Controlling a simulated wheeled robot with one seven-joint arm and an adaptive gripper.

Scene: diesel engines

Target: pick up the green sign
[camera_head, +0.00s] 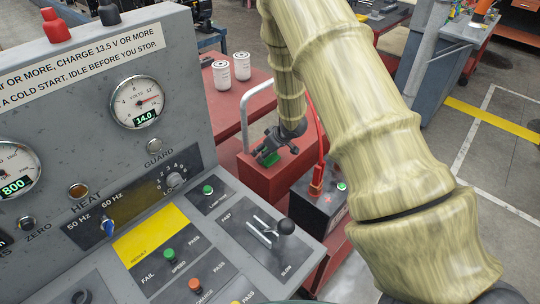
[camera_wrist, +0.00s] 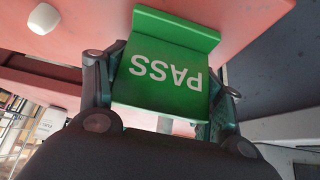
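The green sign (camera_wrist: 165,75) with white "PASS" lettering appears upside down in the wrist view. It has a bent edge at the top of that picture, against a red surface. In the head view, a small green part of the sign (camera_head: 268,159) shows on top of the red box, under my gripper (camera_head: 268,148). In the wrist view my gripper (camera_wrist: 165,95) has one finger on each side of the sign, very close to its edges. I cannot tell whether both fingers press on it.
The red box (camera_head: 278,178) stands beside the grey control panel (camera_head: 180,215). A black battery (camera_head: 318,205) with a red clamp is at its right. Two white canisters (camera_head: 241,66) stand on a red surface behind. A white rounded object (camera_wrist: 43,18) is near the sign.

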